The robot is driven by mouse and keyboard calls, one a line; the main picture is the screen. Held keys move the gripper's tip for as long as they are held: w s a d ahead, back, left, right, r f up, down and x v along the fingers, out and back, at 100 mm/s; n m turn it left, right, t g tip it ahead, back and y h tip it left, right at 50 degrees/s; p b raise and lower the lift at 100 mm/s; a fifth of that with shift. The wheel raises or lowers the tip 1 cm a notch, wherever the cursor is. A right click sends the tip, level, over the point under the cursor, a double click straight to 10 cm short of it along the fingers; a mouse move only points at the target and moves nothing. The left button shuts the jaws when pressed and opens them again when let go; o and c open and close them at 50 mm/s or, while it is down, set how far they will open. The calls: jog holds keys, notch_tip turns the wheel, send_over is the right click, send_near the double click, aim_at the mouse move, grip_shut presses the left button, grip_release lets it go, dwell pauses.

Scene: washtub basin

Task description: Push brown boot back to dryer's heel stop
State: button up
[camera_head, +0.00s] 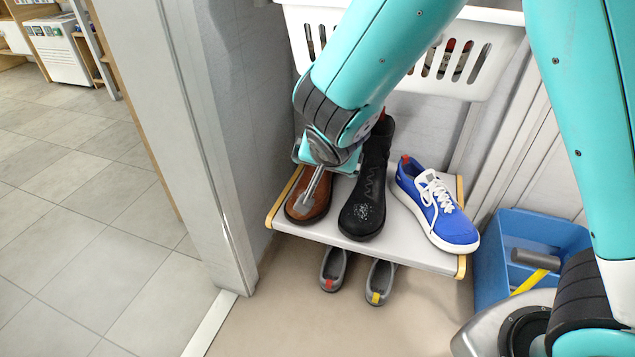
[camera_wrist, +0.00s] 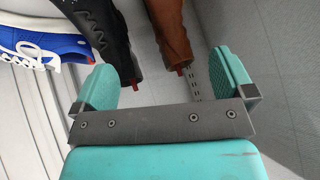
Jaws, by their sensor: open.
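The brown boot (camera_head: 308,203) stands at the left of the grey dryer shelf (camera_head: 405,246), toe toward the front; my wrist hides most of its upper in the head view. In the wrist view the brown boot (camera_wrist: 172,32) shows its shaft end with a red tab, between and beyond the fingertips. My gripper (camera_wrist: 166,83) is open and empty, its two teal fingers wide apart. Whether a finger touches the boot I cannot tell. A slotted grey strip (camera_wrist: 192,82) shows beside the shaft end; I cannot make out the heel stop.
A black boot (camera_head: 364,190) stands close right of the brown one, a blue shoe (camera_head: 436,206) further right. A white basket (camera_head: 480,55) hangs above. Grey shoes (camera_head: 379,281) lie below the shelf. A blue bin (camera_head: 489,265) and a wall post (camera_head: 205,150) flank it.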

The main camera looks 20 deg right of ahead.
jog(key=shift+m+t, duration=0.3)
jog(key=shift+t, duration=0.3)
jog(key=b+x, duration=0.6)
jog(key=x, duration=0.8)
jog(key=shift+w+a+f, duration=0.1)
jog(key=shift+w+f, duration=0.1)
jog(key=shift+f, duration=0.05)
jog(key=b+x, duration=0.4)
jog(key=x, duration=0.1)
jog(key=shift+f, duration=0.15)
jog(key=shift+w, duration=0.1)
jog(key=c, duration=1.1)
